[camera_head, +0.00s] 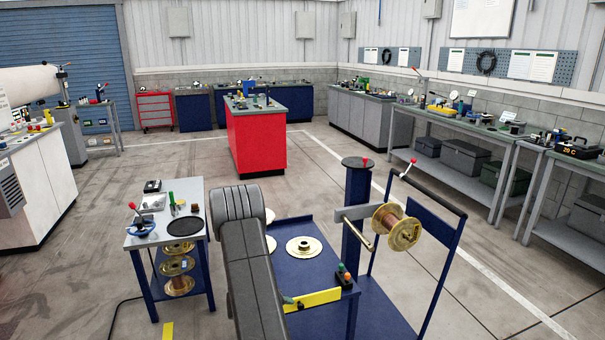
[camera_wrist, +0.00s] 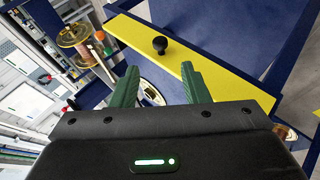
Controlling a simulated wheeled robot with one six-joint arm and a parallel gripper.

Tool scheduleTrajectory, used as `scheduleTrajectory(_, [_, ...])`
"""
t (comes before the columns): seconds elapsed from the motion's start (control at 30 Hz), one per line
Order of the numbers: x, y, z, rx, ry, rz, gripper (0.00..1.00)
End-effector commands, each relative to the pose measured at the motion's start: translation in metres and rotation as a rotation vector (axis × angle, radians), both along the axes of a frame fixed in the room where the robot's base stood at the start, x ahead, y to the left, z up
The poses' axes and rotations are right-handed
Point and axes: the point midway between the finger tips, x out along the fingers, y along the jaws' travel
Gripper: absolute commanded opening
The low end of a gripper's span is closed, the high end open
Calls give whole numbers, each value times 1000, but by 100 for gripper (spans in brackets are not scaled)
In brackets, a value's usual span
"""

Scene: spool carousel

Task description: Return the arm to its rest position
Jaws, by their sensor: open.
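My gripper (camera_wrist: 160,67) shows in the wrist view with its two green fingers apart and nothing between them. Beyond the fingertips is a yellow bar (camera_wrist: 225,82) with a black knob (camera_wrist: 160,45), apart from the fingers as far as I can tell. In the head view my grey arm reaches forward over the left side of the blue spool cart (camera_head: 290,262), and the gripper is mostly hidden behind it. The yellow bar (camera_head: 318,299) runs along the cart's near edge. A copper spool (camera_head: 389,228) hangs on the cart's post; it also shows in the wrist view (camera_wrist: 74,36).
A small table (camera_head: 140,235) with tools and spools stands left. A red cabinet (camera_head: 258,140) stands behind. Open floor lies between.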

Motion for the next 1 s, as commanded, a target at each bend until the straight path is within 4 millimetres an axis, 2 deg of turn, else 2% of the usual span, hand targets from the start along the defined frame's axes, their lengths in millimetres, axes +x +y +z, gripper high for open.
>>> scheduleTrajectory(0.07, [-9, 9, 10, 1, -1, 2, 42])
scheduleTrajectory(0.1, [-9, 8, 9, 1, 1, 0, 42])
scheduleTrajectory(0.8, [67, -59, -74, 1, 2, -2, 42])
scheduleTrajectory(0.9, [70, -61, -84, 5, -13, 2, 42])
scheduleTrajectory(1.0, [68, -61, -85, 13, -40, 1, 42])
